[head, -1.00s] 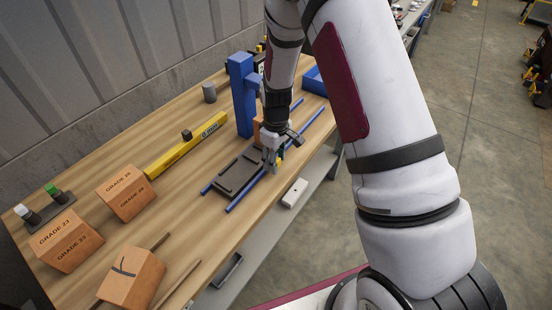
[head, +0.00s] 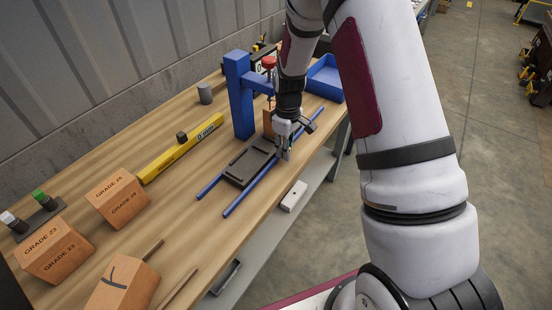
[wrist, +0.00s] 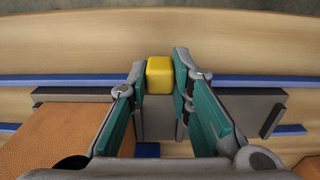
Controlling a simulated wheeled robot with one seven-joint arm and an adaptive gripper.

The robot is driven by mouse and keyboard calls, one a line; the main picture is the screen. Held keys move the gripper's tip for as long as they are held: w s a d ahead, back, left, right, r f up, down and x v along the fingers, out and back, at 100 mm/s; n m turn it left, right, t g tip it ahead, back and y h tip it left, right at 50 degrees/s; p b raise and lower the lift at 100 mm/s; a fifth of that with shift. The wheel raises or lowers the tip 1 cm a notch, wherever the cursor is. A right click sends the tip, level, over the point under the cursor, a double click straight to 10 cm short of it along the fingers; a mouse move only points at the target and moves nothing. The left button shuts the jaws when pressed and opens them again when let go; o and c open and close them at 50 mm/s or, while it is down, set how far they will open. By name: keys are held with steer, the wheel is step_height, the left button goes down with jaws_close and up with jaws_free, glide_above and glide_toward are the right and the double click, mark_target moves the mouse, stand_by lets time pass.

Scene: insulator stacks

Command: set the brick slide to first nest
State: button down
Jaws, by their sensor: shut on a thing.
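The brick slide (head: 246,168) is a dark flat carriage with raised edges, lying across two blue rails (head: 240,200) on the bench. Its dark edge also shows in the wrist view (wrist: 245,98). An orange brick (head: 267,122) sits at its far end by the blue press, partly hidden by my gripper; it fills the lower left of the wrist view (wrist: 62,138). My gripper (head: 286,152) points down at the slide's near side. In the wrist view its teal-padded fingers (wrist: 159,88) are shut on the slide's yellow knob (wrist: 159,72). The nest marks cannot be read.
The blue press post (head: 240,95) stands behind the slide, with a red-topped part (head: 268,62) on it. A blue tray (head: 325,78) lies beyond. A yellow level (head: 182,147) and several loose bricks (head: 118,198) lie to the left. The bench's front edge is close by.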

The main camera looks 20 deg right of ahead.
steer(key=w+d+b, duration=0.1)
steer(key=w+d, duration=0.1)
steer(key=d, duration=0.1)
steer(key=w+d+b, duration=0.2)
steer(key=d, duration=0.1)
steer(key=w+d+b, duration=0.1)
steer(key=w+d, duration=0.1)
steer(key=d, duration=0.1)
steer(key=shift+w+d+f+b, duration=0.1)
steer(key=shift+w+b, duration=0.3)
steer(key=shift+w+d, duration=0.25)
steer(key=shift+d, duration=0.2)
steer(key=c, duration=1.4)
jaws_free()
steer(key=shift+d, duration=0.1)
steer(key=shift+c, duration=0.2)
steer(key=shift+r, duration=0.25)
step_height(320, 180, up, 12)
steer(key=shift+f, duration=0.15)
